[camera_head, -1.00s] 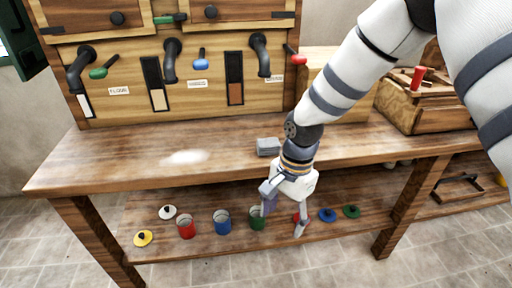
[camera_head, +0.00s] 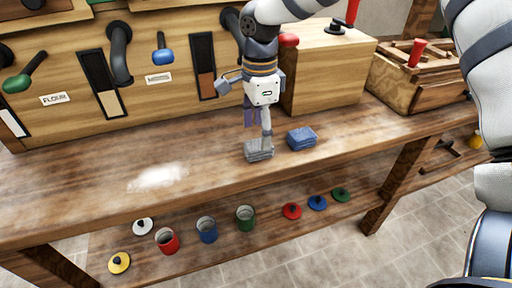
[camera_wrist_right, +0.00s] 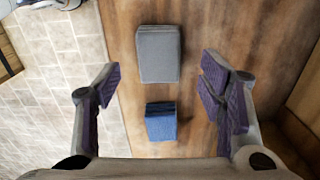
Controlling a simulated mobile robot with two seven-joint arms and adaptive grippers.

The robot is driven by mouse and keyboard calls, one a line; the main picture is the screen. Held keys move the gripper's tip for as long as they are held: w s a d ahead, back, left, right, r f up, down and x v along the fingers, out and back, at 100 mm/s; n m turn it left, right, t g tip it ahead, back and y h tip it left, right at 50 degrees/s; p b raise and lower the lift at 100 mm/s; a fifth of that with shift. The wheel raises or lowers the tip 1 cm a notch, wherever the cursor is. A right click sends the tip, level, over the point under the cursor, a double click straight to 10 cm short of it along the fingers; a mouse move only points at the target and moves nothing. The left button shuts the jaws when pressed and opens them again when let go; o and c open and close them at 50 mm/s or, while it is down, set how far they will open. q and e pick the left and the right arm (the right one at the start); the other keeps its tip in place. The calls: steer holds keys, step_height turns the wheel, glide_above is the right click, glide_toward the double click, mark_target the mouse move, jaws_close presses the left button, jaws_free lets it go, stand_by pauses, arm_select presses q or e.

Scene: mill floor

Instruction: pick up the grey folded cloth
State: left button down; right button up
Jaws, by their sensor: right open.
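The grey folded cloth (camera_head: 259,151) lies on the wooden worktop, near the front edge. My right gripper (camera_head: 257,122) is open and empty above the worktop, pointing down, with one finger overlapping the cloth's top in the head view. In the right wrist view the same grey cloth (camera_wrist_right: 158,54) lies between the lines of the open fingers, toward the top of the picture. I cannot tell whether any finger touches it. My left gripper is not in view.
A blue folded cloth (camera_head: 301,138) lies just right of the grey one; the right wrist view shows it too (camera_wrist_right: 160,121). A wooden box (camera_head: 325,75) stands behind. White powder (camera_head: 158,177) lies to the left. Mugs and lids sit on the lower shelf (camera_head: 180,246).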

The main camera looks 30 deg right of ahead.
mark_target(258, 144)
step_height(258, 144, down, 4)
steer(key=shift+s+a+r, duration=0.1)
steer(key=shift+a+r, duration=0.05)
steer(key=shift+f, duration=0.4)
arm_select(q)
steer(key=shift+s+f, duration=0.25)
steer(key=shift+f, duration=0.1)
arm_select(e)
steer(key=c, duration=1.2)
steer(key=shift+r, duration=0.15)
steer(key=shift+c, duration=0.2)
